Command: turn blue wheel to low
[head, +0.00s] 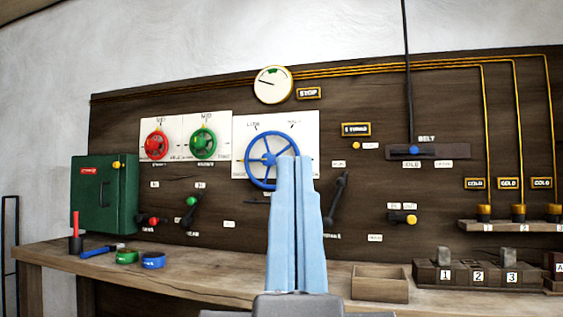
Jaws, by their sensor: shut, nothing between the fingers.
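The blue wheel (250,165) is a spoked handwheel on a white plate (308,128) in the middle of the dark wooden panel. Small marks and lettering stand along the top of the plate, too small to read surely. My gripper (294,160) points up toward the panel, its two light blue fingers together with nothing between them. Its tips overlap the lower right of the wheel in the picture and hide part of the rim. I cannot tell whether they touch it.
A red wheel (157,145) and a green wheel (203,143) are left of the blue one. Black levers (336,198) project below. A round gauge (273,85) is above.

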